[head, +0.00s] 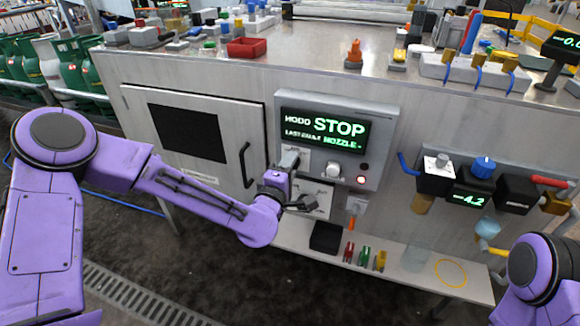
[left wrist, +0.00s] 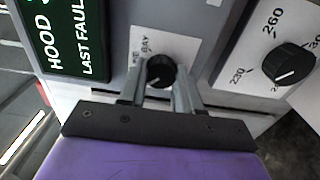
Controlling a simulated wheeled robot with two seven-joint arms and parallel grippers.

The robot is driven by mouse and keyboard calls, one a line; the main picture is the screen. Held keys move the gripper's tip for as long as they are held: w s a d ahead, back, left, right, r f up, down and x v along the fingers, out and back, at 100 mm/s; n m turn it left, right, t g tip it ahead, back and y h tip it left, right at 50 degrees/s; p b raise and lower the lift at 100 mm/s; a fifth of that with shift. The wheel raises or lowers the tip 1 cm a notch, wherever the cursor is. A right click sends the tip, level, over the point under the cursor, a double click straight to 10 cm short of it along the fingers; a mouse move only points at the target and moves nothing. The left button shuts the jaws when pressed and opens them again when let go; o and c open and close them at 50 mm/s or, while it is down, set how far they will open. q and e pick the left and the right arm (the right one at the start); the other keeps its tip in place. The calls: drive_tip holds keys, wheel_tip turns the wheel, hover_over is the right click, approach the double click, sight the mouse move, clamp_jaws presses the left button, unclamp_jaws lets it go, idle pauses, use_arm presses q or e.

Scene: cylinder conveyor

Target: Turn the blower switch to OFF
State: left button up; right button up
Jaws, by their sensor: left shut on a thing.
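The grey control panel (head: 385,108) has a green-lit display (head: 324,130) reading HOOD STOP, with a fault line below. My left gripper (head: 288,160) is at the panel's lower left, in front of a white label. In the left wrist view, my left gripper (left wrist: 160,88) has its two fingers on either side of a small round black knob (left wrist: 160,71), shut on it. The knob has a pale pointer line. Its label is partly covered, with "BAY" readable, so I cannot read its OFF mark. My right gripper is out of view; only part of my right arm shows.
A black dial (left wrist: 289,63) marked 230 and 260 sits close beside the gripped knob. A cabinet door handle (head: 247,165) sticks out at left. A shelf (head: 405,270) runs below.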

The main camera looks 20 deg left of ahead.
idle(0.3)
use_arm(q)
drive_tip(key=o, duration=1.1)
drive_tip(key=shift+c, duration=0.2)
drive_tip(key=shift+s, duration=0.1)
drive_tip(key=s, duration=1)
drive_tip(key=shift+s+a, duration=0.15)
drive_tip(key=shift+s, duration=0.05)
